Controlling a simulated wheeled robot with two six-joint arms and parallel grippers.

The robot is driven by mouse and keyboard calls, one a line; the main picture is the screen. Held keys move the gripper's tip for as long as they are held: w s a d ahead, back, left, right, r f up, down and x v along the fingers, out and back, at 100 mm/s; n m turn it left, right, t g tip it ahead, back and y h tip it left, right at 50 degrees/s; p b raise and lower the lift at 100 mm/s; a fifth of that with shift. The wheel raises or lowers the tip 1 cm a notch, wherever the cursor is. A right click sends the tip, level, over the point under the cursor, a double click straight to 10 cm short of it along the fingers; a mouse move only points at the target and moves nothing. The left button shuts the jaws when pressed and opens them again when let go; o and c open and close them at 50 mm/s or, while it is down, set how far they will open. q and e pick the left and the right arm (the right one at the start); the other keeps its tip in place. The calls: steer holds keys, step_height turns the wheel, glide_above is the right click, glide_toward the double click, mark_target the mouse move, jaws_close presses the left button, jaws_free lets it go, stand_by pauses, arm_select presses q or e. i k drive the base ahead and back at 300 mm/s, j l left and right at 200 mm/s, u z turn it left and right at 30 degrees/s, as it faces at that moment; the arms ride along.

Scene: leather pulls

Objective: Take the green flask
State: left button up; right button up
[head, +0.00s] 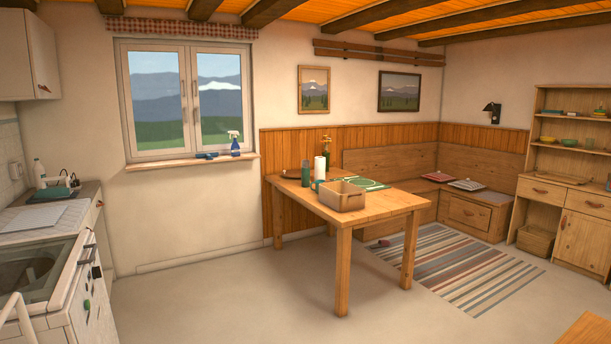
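A green flask (305,174) appears to stand upright near the left end of the wooden table (385,208), left of a white roll (320,168). It is small in the head view, so its details are hard to make out. A smaller green item, perhaps a cup (317,186), stands close to its lower right. Neither of my grippers is in view.
A striped rug (460,268) lies to the right and a corner bench (475,215) behind. Kitchen counters (45,218) line the left. The floor in front is clear.

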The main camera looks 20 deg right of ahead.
mark_target(306, 163)
steer(key=i+l+z, duration=0.1)
steer(key=i+z, duration=0.2)
steer(key=i, duration=0.35)
steer(key=i+z, duration=0.1)
steer(key=i, duration=3.45)
steer(key=i+z, duration=0.1)
steer(key=i, duration=0.35)
steer(key=i+j+z, duration=0.15)
steer(key=i, duration=0.25)
steer(key=i+j+z, duration=0.1)
steer(key=i, duration=0.35)
steer(key=i+j+z, duration=0.15)
steer(key=i, duration=0.25)
